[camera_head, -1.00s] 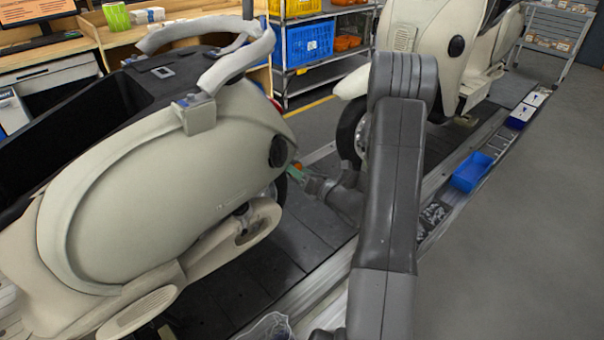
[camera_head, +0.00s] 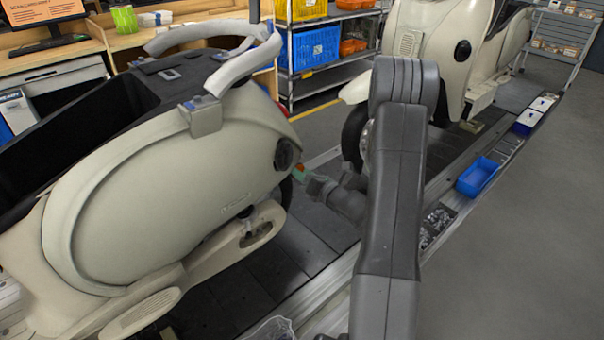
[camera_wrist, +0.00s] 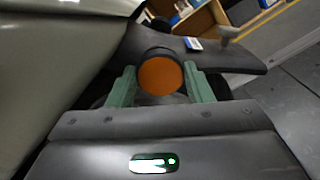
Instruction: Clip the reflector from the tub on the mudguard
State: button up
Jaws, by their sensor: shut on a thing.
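My gripper (camera_wrist: 160,72), with green fingers, is shut on the round orange reflector (camera_wrist: 160,77). The reflector faces the wrist camera, with a dark round part just behind it. The black mudguard (camera_wrist: 232,60) spreads behind the reflector in the wrist view; whether they touch cannot be told. In the head view the reflector (camera_head: 299,167) is a small orange spot at the end of the near cream scooter body (camera_head: 170,190). My arm hides part of the middle of that view. A clear plastic tub (camera_head: 272,328) shows partly at the bottom edge.
A second cream scooter (camera_head: 440,40) stands farther along the slat conveyor (camera_head: 315,235). A blue bin (camera_head: 477,177) and white boxes line the rail on the right. Shelves with crates (camera_head: 315,48) stand behind. The grey floor at right is clear.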

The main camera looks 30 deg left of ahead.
jog(key=shift+a, duration=0.1)
dwell(0.3)
jog(key=o, duration=1)
jog(key=b+v, duration=0.1)
jog(key=v, duration=1.2)
jog(key=shift+d, duration=0.35)
jog(key=shift+a, duration=0.1)
jog(key=p+x, duration=0.1)
jog(key=x, duration=1.2)
jog(key=shift+a, duration=0.2)
